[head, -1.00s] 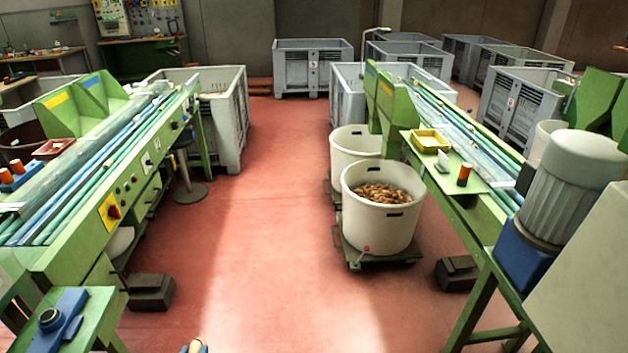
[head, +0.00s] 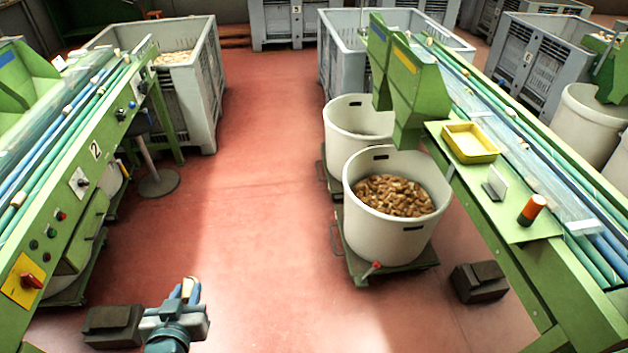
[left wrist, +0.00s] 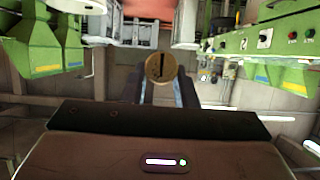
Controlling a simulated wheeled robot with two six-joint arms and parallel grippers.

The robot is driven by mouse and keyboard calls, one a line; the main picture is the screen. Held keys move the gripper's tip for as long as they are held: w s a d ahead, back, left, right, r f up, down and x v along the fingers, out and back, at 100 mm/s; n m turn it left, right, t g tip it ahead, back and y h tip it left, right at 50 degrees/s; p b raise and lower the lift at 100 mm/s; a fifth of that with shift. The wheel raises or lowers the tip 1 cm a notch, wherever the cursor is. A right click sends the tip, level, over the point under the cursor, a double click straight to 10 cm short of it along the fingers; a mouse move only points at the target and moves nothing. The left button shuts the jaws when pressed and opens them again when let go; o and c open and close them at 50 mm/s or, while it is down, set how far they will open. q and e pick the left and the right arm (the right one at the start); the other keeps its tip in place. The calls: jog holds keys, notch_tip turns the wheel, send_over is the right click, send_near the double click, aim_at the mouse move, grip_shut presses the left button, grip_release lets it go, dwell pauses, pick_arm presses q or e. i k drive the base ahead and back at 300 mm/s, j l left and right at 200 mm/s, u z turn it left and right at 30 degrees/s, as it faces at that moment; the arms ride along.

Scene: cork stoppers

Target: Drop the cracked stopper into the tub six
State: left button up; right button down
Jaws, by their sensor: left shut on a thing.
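My left gripper (head: 188,290) is at the bottom left of the head view, above the red floor, shut on a cork stopper (head: 189,286). In the left wrist view the stopper (left wrist: 161,67) shows its round end between the fingers, with a dark crack-like mark on it. I see no number on either tub. The gripper is well apart from both. My right gripper is not in view.
A green sorting table (head: 560,300) with a yellow tray (head: 470,143) runs along the right. Another green table (head: 75,195), marked 2, runs along the left. Grey crates stand behind; one (head: 515,75) bears a 6. More white tubs (head: 590,120) stand far right. The middle floor is clear.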

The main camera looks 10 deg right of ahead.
aim_at(365, 203)
jog(key=i, duration=0.85)
jog(key=i+z, duration=0.1)
jog(key=i, duration=0.75)
jog(key=j, duration=0.05)
